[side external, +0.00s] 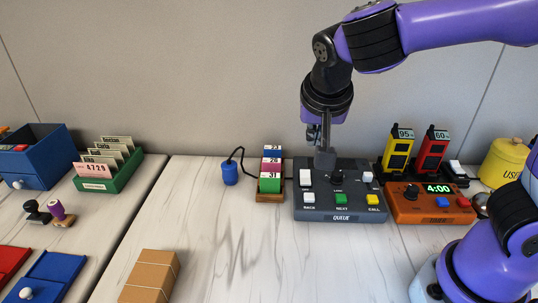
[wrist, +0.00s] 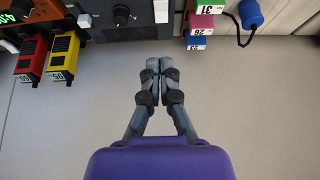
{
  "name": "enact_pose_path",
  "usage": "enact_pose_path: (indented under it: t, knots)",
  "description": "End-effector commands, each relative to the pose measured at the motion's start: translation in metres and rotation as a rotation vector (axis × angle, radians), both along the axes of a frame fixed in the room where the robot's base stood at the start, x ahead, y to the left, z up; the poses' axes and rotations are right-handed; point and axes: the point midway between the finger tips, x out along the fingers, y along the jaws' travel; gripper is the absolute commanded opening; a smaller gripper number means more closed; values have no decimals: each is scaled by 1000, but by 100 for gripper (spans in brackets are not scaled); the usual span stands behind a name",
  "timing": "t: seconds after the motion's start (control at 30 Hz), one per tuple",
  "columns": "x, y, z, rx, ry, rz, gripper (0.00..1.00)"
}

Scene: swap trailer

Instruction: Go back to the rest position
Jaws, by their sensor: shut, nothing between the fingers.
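My gripper (side external: 325,158) hangs pointing down at the back edge of the grey queue console (side external: 340,206) in the side external view. In the wrist view, my gripper (wrist: 152,72) has its two fingers together with nothing between them. The console carries a black knob, white switches, and white, green and yellow buttons along its front. Its edge also shows at the top of the wrist view (wrist: 140,16). I cannot tell from the side external view whether the fingertips touch the console.
A stand of numbered blocks (side external: 270,176) and a blue bulb (side external: 230,173) on a cord are left of the console. An orange timer box (side external: 425,206), yellow (side external: 398,150) and red (side external: 432,152) handsets and a yellow canister (side external: 505,160) are right. A cardboard box (side external: 150,276) lies front left. The table's middle is clear.

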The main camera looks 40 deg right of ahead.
Motion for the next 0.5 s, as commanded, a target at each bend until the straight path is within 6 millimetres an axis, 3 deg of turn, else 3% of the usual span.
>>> enact_pose_path:
  t: [0.17,0.3,0.5]
  knots:
    - [-17,-19,8,40,30,146,0]
    - [-49,-34,12,61,44,393,0]
    - [-88,-33,8,31,29,688,0]
